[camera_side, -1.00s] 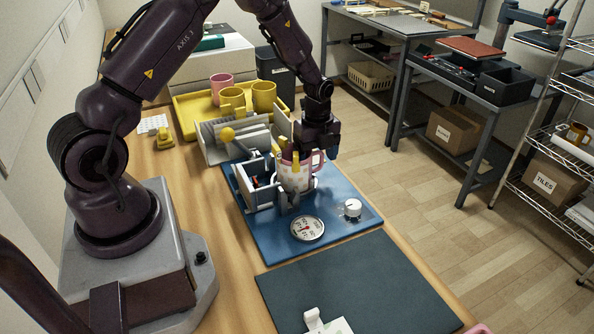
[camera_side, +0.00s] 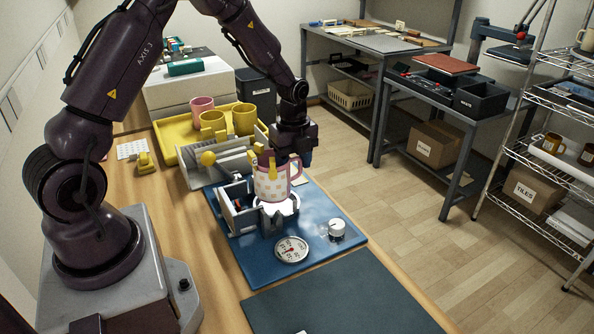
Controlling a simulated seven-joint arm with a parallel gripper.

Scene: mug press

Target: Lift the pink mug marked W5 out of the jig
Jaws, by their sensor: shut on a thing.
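The pink mug (camera_side: 270,186) has a pale patterned band and a handle on its right; no W5 mark is readable. My gripper (camera_side: 272,167) is shut on its wall, with a yellow finger showing against its near side. The mug is upright, over the jig's round white seat (camera_side: 290,206) on the blue base (camera_side: 318,227). Its bottom looks raised a little above the seat, though the gap is hard to judge. The grey jig frame (camera_side: 240,222) stands open to the left. My far finger is hidden.
A yellow tray (camera_side: 165,131) behind holds a pink mug (camera_side: 202,104) and yellow mugs (camera_side: 244,119).

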